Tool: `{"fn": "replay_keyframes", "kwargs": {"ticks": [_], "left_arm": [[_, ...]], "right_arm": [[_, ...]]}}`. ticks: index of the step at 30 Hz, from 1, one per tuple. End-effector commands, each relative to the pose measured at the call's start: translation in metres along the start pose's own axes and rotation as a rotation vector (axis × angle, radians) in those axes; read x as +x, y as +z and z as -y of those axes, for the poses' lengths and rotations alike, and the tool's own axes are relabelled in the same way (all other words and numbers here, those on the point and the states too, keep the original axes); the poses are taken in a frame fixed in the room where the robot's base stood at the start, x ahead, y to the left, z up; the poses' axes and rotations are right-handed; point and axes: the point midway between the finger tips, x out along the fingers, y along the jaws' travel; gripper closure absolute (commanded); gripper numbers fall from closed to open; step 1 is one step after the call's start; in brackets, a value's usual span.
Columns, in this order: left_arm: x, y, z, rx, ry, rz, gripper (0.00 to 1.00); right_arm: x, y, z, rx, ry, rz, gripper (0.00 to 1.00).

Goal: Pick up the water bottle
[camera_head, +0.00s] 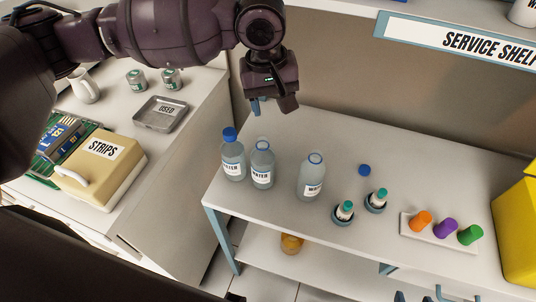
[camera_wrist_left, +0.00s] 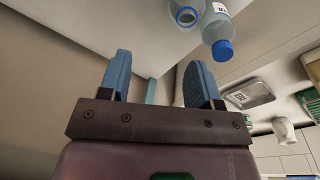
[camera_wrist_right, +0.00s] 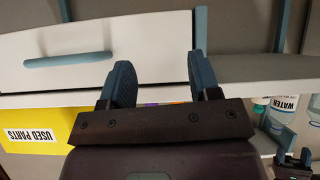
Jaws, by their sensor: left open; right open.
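Three clear water bottles stand upright on the white table: one with a blue cap (camera_head: 232,158) at left, an uncapped one (camera_head: 262,168) touching or close beside it, and another uncapped one (camera_head: 311,178) further right. The capped bottle (camera_wrist_left: 218,38) and an uncapped one (camera_wrist_left: 186,12) show in the left wrist view, beyond the fingers. My left gripper (camera_head: 272,104) is open and empty, above the table behind the bottles. My right gripper (camera_wrist_right: 162,82) is open and empty in the right wrist view, facing a white drawer front. A WATER label (camera_wrist_right: 284,103) shows at its right.
A loose blue cap (camera_head: 364,170), two teal-topped vials (camera_head: 344,211) and a rack with coloured pieces (camera_head: 437,232) lie right of the bottles. A yellow bin (camera_head: 517,232) stands far right. The left counter holds a STRIPS box (camera_head: 100,169) and a USED tray (camera_head: 160,114).

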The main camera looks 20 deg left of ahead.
Motion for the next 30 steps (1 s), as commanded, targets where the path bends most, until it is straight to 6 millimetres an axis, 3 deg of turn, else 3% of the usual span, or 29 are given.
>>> {"fn": "replay_keyframes", "kwargs": {"ticks": [3,9,14,24,30], "left_arm": [[-0.002,0.007,0.013,-0.170,-0.088,0.037,0.42],[-0.002,0.007,0.021,-0.326,-0.135,0.023,0.42],[0.006,0.008,0.021,-0.348,-0.133,0.023,0.42],[0.051,0.009,0.027,-0.345,-0.133,0.024,0.42],[0.060,0.009,0.028,-0.345,-0.131,0.023,0.42]], "right_arm": [[0.002,-0.002,0.000,0.000,-0.001,-0.003,0.44],[0.003,-0.004,0.000,-0.002,-0.002,-0.009,0.44],[0.004,-0.002,0.000,-0.004,-0.002,-0.006,0.44],[0.007,0.006,0.001,-0.006,-0.003,0.004,0.44],[0.008,0.007,0.001,-0.006,-0.004,0.005,0.44]]}}
